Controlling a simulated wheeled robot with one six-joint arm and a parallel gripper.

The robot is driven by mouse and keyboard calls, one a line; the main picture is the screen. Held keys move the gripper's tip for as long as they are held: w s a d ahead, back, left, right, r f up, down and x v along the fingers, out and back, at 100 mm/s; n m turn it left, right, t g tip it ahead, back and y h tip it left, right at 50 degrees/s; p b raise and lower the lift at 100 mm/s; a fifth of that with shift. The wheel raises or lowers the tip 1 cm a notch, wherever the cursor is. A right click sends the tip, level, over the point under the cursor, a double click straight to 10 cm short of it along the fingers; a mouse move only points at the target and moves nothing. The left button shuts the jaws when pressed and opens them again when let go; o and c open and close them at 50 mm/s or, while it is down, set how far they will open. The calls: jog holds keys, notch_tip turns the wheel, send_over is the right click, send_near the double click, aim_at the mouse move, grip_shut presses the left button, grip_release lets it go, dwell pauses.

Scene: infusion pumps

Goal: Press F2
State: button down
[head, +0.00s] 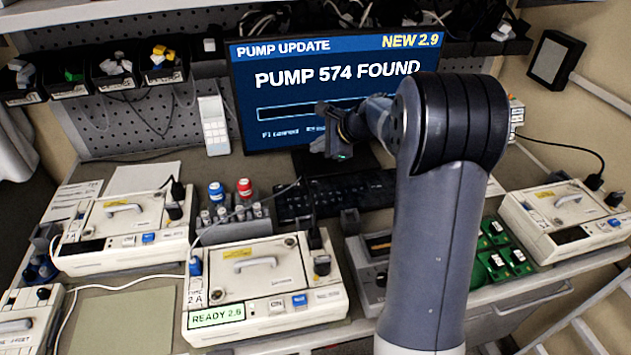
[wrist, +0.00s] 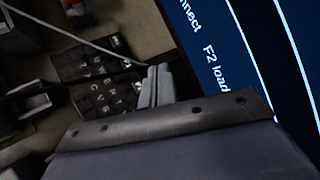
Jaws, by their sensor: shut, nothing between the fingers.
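The dark keyboard (head: 345,194) lies on the bench below the monitor (head: 335,88); my arm hides its right part in the head view. The screen reads "PUMP 574 FOUND", with an empty bar below. The wrist view shows part of the keyboard (wrist: 100,98) and the screen (wrist: 225,50) with "F2 load" on it. I cannot make out the F2 key. My gripper (head: 322,146) is shut and empty, in front of the screen's lower part and above the keyboard's far side. In the wrist view its fingers (wrist: 154,82) overlap the keyboard's edge; I cannot tell any contact.
Red and blue bottles (head: 245,188) stand left of the keyboard. A cable (head: 238,219) crosses near them. A white handset (head: 214,126) is left of the monitor.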

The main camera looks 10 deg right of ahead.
aim_at(319, 183)
jog(key=shift+f, duration=0.1)
notch_tip(319, 183, down, 9)
jog(key=b, duration=0.7)
dwell(2.0)
jog(key=shift+f+b, duration=0.25)
jog(key=shift+b, duration=0.2)
jog(key=shift+f+b, duration=0.3)
jog(key=shift+f, duration=0.1)
dwell(0.4)
jog(key=shift+r, duration=0.1)
jog(key=shift+r+p, duration=0.7)
jog(key=shift+r, duration=0.05)
jog(key=shift+r+p, duration=2.1)
jog(key=shift+r, duration=0.4)
